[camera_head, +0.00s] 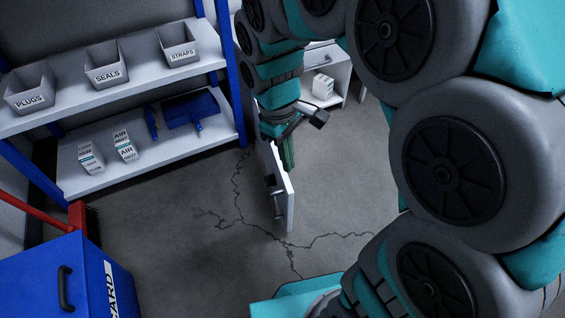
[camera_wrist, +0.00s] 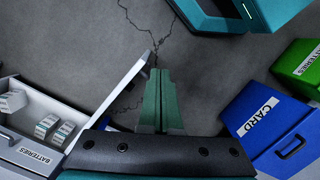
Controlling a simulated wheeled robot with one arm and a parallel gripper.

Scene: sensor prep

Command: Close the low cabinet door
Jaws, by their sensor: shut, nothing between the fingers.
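The low cabinet door (camera_head: 288,196) is a white panel with a dark handle. It stands open, jutting out over the floor in the head view, and shows as a pale slanted panel in the wrist view (camera_wrist: 117,93). The white cabinet (camera_head: 345,72) is behind my arm, with a small white box in its open front. My gripper (camera_head: 287,166) points down beside the door's upper part, on its right side in the head view. Its green fingers (camera_wrist: 163,75) are together and empty, close to the door; contact cannot be told. The hinge side is hidden by my arm.
A shelf (camera_head: 215,137) with bins, small boxes and a blue dustpan (camera_head: 188,109) stands at left. A blue case (camera_head: 85,285) is front left. The wrist view shows a green box (camera_wrist: 300,68) and small white boxes (camera_wrist: 48,124). Cracked floor (camera_head: 180,220) is clear.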

